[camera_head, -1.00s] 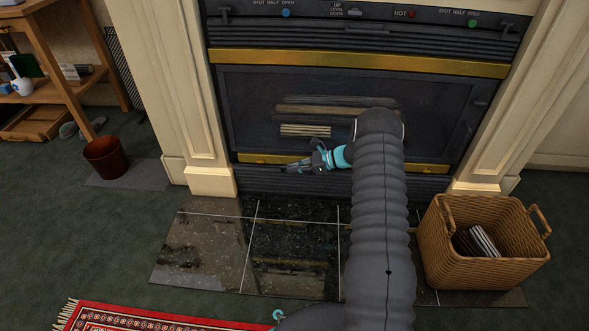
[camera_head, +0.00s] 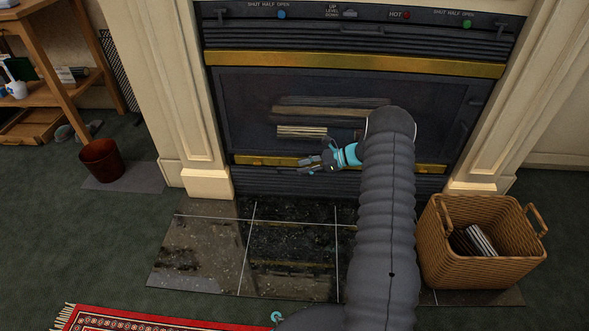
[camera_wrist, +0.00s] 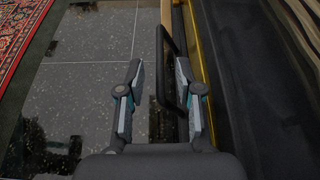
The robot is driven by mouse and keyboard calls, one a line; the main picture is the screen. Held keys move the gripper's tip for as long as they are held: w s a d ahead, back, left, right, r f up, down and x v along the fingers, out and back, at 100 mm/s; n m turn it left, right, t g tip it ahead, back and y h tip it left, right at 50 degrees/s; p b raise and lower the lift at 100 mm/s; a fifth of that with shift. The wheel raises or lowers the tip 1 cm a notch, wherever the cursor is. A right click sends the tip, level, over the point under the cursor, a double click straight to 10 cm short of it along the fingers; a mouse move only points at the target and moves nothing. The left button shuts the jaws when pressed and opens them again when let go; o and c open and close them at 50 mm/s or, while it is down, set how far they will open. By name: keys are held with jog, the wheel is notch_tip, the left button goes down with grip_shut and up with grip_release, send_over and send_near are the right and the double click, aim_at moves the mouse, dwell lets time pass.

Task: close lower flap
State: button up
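The lower flap (camera_head: 285,184) is the dark slatted panel at the foot of the fireplace, under a brass strip (camera_head: 262,160). My gripper (camera_head: 306,164) is in front of the brass strip, and my arm hides the flap's right part. In the wrist view my gripper (camera_wrist: 158,68) is open, its two fingers apart. A black bar handle (camera_wrist: 166,72) runs lengthwise between the fingers, closer to the right one. Nothing is clearly gripped. I cannot tell whether the handle touches a finger, or how far the flap stands open.
The glossy stone hearth (camera_head: 205,245) lies in front, mostly bare. A wicker basket (camera_head: 480,255) stands at the right, a red-brown bin (camera_head: 101,160) at the left. A red rug (camera_head: 150,320) lies at the front. A dark glass panel (camera_head: 245,105) is above the brass strip.

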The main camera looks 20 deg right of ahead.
jog(key=v, duration=0.6)
jog(key=shift+s+d, duration=0.15)
jog(key=shift+d, duration=0.2)
jog(key=shift+r, duration=0.1)
